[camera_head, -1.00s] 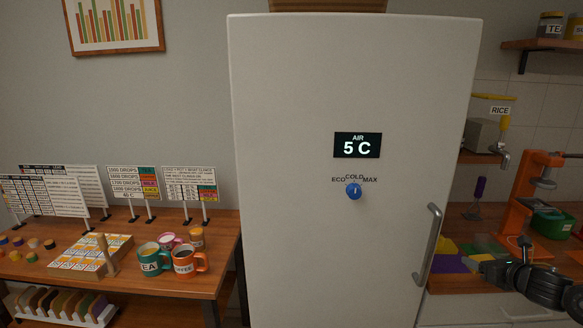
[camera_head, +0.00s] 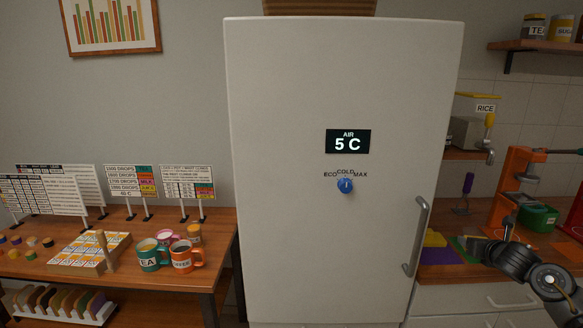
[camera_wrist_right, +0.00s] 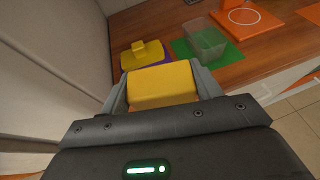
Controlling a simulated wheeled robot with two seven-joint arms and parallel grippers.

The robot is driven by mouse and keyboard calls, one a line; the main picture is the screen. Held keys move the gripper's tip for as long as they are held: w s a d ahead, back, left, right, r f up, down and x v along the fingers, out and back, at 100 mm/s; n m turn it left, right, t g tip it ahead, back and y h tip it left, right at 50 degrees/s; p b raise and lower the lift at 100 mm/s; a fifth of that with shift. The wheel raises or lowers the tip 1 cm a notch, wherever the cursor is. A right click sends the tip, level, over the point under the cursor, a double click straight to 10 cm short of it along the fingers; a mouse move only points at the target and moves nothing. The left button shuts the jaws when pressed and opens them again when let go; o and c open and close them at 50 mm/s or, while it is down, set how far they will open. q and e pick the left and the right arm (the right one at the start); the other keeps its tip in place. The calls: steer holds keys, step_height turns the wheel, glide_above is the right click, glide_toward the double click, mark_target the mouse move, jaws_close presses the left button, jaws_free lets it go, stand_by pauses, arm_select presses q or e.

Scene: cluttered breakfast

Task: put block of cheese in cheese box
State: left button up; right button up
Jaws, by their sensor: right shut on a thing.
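A yellow block of cheese (camera_wrist_right: 163,84) is held between the two fingers of my right gripper (camera_wrist_right: 163,92), which is shut on it in the right wrist view. A clear open box (camera_wrist_right: 206,42), which looks like the cheese box, stands on a green mat (camera_wrist_right: 226,54) beyond the gripper. A yellow lid with a knob (camera_wrist_right: 153,54) lies left of it on a purple mat (camera_wrist_right: 126,65). The block is apart from the box. In the head view my right gripper (camera_head: 470,244) is small and dark over the counter, and the block is hard to make out. My left gripper is not in view.
A large white fridge (camera_head: 290,180) with a handle (camera_head: 417,238) stands left of the counter. A table with mugs (camera_head: 153,256) is at left.

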steer(key=s+d+f+m+g+h, duration=0.2)
steer(key=d+m+h, duration=0.2)
steer(key=d, duration=0.3)
steer(key=s+d+f+m+g+h, duration=0.3)
steer(key=s+m, duration=0.1)
steer(key=s, duration=0.4)
steer(key=s+d+f+m+g+h, duration=0.3)
steer(key=s+f, duration=0.1)
steer(key=s, duration=0.4)
steer(key=w+a+r+n+t+y, duration=0.3)
steer(key=w+a+r, duration=0.15)
steer(key=a, duration=0.65)
steer(key=w+a+r+n+t+y, duration=0.2)
steer(key=w+a+r+n+t, duration=0.3)
steer(key=a, duration=0.7)
steer(key=s+a+r+n+y, duration=0.2)
steer(key=s+a+r, duration=0.1)
steer(key=a, duration=0.4)
steer(key=s+a+r+n+y, duration=0.1)
steer(key=s+a+r+y, duration=0.2)
steer(key=a, duration=0.4)
steer(key=s+a+r+n+y, duration=0.2)
steer(key=s+a+r+y, duration=0.1)
steer(key=a, duration=0.5)
steer(key=shift+r+n+t, duration=0.3)
steer(key=shift+r, duration=0.1)
steer(key=shift+a, duration=0.15)
